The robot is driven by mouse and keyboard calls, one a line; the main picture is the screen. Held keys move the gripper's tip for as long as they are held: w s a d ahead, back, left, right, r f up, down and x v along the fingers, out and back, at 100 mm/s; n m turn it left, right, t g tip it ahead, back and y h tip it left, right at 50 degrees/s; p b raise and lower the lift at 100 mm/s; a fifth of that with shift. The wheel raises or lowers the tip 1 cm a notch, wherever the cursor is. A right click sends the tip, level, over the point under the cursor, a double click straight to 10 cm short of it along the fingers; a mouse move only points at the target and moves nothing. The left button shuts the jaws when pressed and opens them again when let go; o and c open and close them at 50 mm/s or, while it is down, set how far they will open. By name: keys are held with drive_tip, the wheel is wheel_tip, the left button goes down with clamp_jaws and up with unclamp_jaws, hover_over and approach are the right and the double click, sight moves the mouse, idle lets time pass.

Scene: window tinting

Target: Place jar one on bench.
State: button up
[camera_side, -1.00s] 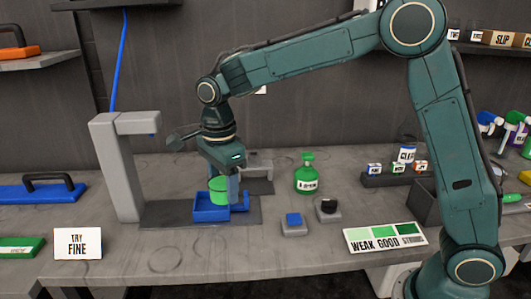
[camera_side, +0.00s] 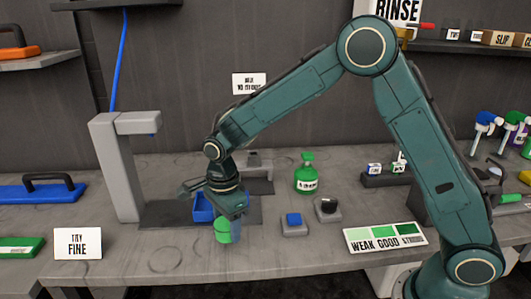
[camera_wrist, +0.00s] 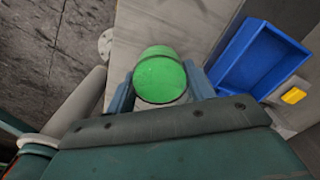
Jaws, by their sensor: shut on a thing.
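A green jar (camera_side: 223,231) is between the fingers of my gripper (camera_side: 229,224) in the side view. It also shows in the wrist view (camera_wrist: 160,76), held between the two blue-grey fingers of my gripper (camera_wrist: 160,92). My gripper is shut on it. The jar is in front of the blue tray (camera_side: 203,208), near the front edge of the grey bench (camera_side: 170,249). I cannot tell whether its base touches the bench. In the wrist view the blue tray (camera_wrist: 255,60) lies to the right of the jar and looks empty.
A grey stand (camera_side: 113,160) rises behind and left of the tray. A blue button (camera_side: 293,219) and a black-topped block (camera_side: 327,208) are to the right. A green spray bottle (camera_side: 306,175) stands behind them. A "TRY FINE" sign (camera_side: 78,244) is at left.

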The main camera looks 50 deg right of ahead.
sight(228, 235)
drive_tip(key=shift+f, duration=1.8)
drive_tip(key=shift+f, duration=0.15)
drive_tip(key=o, duration=1)
wheel_tip(228, 235, up, 12)
drive_tip(key=shift+f, duration=0.15)
drive_tip(key=shift+r, duration=0.3)
